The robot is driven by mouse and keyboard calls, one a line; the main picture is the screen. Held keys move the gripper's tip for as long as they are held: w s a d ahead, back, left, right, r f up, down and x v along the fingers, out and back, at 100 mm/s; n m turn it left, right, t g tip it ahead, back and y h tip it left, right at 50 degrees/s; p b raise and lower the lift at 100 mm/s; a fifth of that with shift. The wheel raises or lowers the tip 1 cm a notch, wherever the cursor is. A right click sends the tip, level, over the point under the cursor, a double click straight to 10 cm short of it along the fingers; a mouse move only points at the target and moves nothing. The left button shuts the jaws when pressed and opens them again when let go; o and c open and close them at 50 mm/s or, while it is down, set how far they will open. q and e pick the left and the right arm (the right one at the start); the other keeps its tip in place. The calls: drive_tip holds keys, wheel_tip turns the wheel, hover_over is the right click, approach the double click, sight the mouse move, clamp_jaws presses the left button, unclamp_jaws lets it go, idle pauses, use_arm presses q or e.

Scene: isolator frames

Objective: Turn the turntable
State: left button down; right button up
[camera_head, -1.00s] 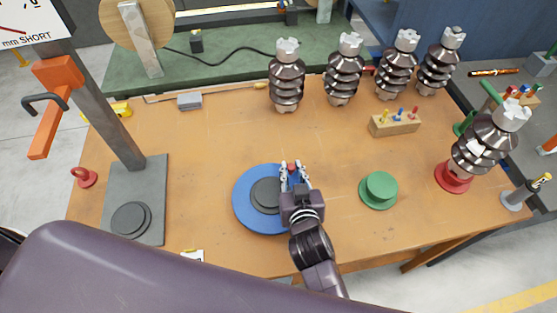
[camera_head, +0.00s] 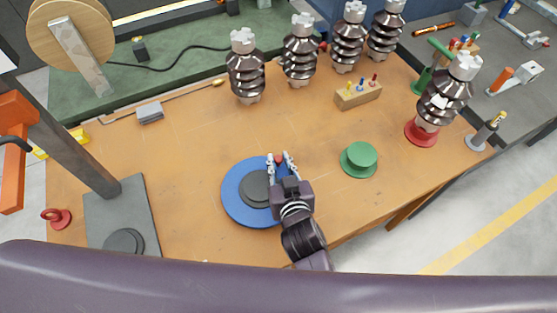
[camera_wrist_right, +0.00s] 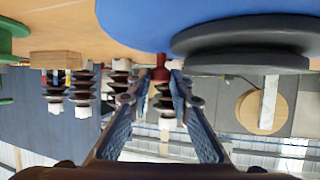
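The turntable is a blue disc (camera_head: 237,206) with a dark grey raised hub (camera_head: 257,188), lying on the wooden bench. A small red knob (camera_head: 279,158) stands near its far rim. My right gripper (camera_head: 279,157) reaches over the disc's right side, with its two fingers apart, one on each side of the knob. In the right wrist view the red knob (camera_wrist_right: 160,73) shows between the fingertips (camera_wrist_right: 159,84), with narrow gaps; contact is not clear. The blue disc (camera_wrist_right: 215,20) and grey hub (camera_wrist_right: 240,40) are at the top. My left gripper is out of view.
A green spool (camera_head: 359,158) stands right of the turntable. A grey stand base (camera_head: 105,205) is at left. Several ribbed insulators (camera_head: 246,70) line the back, and one stands on a red base (camera_head: 421,133) at right. Bare bench lies behind the turntable.

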drive_tip(key=o, duration=0.4)
drive_tip(key=shift+d, duration=0.1)
drive_tip(key=shift+c, duration=0.2)
drive_tip(key=v, duration=1.2)
drive_tip(key=shift+r, duration=0.1)
